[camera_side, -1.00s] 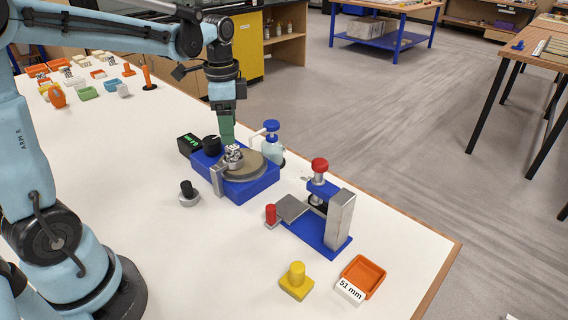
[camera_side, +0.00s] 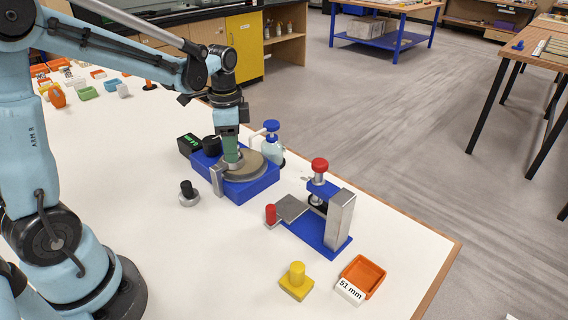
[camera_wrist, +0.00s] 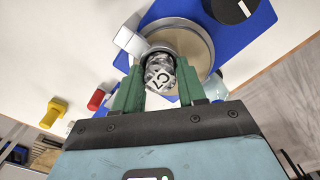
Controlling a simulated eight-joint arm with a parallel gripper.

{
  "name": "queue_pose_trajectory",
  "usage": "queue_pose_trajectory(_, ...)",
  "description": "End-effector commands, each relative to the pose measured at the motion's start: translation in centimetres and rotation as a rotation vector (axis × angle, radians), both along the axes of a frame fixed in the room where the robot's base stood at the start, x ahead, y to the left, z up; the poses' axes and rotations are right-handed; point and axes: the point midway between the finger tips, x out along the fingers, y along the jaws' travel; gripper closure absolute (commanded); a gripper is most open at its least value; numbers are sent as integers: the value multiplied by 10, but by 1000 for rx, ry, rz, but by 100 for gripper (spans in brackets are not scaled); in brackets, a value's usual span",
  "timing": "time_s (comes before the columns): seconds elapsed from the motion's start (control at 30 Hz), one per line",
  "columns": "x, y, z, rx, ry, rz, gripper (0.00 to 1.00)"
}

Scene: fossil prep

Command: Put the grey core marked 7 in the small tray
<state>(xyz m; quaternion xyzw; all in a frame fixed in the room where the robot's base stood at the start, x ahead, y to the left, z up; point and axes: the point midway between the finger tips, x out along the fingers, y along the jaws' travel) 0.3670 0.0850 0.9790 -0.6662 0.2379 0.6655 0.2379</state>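The grey speckled core (camera_wrist: 160,76) bears a dark mark that reads like "C7" in the wrist view. It stands on the round plate of the blue grinding machine, beside a metal block. My gripper (camera_side: 231,160) is down over it, pointing downward. In the wrist view the green fingers of my gripper (camera_wrist: 160,68) lie on both sides of the core, very close to it. I cannot tell whether they press on it. In the side view the fingers mostly hide the core. The small orange tray (camera_side: 376,268), with a "51 mm" card in front, looks empty.
The blue machine (camera_side: 262,184) has a grey round plate (camera_side: 252,172) and a metal block (camera_side: 217,179). A blue stand with a red knob (camera_side: 319,164) is between it and the tray. A yellow knobbed block (camera_side: 296,283), a black-knobbed weight (camera_side: 188,195) and a bottle (camera_side: 272,148) stand nearby.

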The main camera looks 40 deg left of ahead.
Motion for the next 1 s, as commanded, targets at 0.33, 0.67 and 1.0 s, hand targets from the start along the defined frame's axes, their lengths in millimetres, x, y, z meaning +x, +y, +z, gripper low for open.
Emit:
queue_pose_trajectory(0.33, 0, 0, 0, 0, 0, 0, 100)
queue_pose_trajectory(0.67, 0, 0, 8, 0, 0, 0, 100)
queue_pose_trajectory(1.0, -4, -14, 49, 0, 1, -6, 100)
